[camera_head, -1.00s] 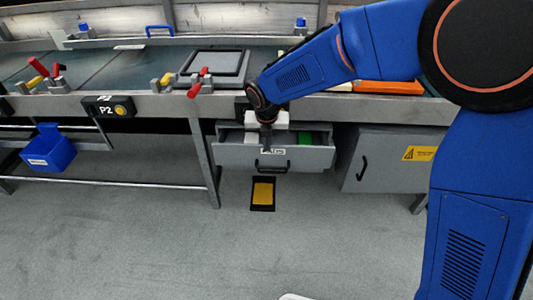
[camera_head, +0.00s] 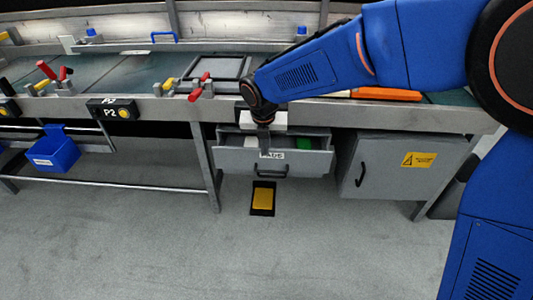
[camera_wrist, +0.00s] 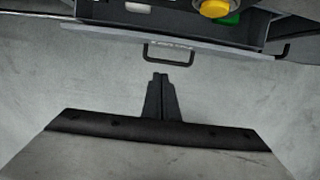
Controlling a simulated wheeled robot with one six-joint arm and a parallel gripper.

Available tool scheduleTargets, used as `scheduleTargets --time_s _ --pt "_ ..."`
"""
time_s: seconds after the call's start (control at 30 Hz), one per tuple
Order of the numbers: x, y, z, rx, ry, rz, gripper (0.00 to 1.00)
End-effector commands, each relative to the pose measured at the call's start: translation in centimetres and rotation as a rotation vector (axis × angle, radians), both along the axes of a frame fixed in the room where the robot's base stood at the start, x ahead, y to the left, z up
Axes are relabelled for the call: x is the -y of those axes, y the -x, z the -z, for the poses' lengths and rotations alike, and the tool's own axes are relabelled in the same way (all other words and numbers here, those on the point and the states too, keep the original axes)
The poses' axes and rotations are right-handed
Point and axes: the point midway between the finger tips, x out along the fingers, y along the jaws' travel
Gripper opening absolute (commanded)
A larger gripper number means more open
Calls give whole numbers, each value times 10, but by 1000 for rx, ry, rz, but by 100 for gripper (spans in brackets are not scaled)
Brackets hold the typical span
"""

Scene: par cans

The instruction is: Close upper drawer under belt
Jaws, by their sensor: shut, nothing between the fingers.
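The upper drawer (camera_head: 235,160) is a grey drawer under the belt, pulled partly out, with a black handle and a label on its front. A green item and pale items lie inside it. In the wrist view the drawer front (camera_wrist: 110,40) and its handle (camera_wrist: 168,54) run along the top. My gripper (camera_head: 264,150) is in front of the drawer in the head view, over its front panel. In the wrist view my gripper (camera_wrist: 160,76) is shut and empty, its tips just short of the handle in the picture. I cannot tell whether it touches the drawer front.
The belt (camera_head: 120,70) runs above, with red-handled clamps (camera_head: 200,88) on its edge. A grey cabinet (camera_head: 400,170) stands right of the drawer. A blue bin (camera_head: 54,152) hangs at left. A yellow floor plate (camera_head: 262,196) lies below; the floor in front is clear.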

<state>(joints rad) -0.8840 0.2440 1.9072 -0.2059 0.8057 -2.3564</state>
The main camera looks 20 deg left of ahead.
Motion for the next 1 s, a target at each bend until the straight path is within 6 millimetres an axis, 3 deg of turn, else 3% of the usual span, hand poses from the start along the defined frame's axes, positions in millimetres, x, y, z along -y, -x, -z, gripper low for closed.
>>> scheduleTargets --time_s 0.2,0.4,0.47,0.77,1.0 --pt "1 8 -33 2 -1 -1 0" --pt "6 10 -46 4 -1 0 0" --pt "15 9 -47 15 -4 2 0" --pt "96 5 -41 113 -25 4 0" --pt "109 2 -31 133 -30 -1 0"
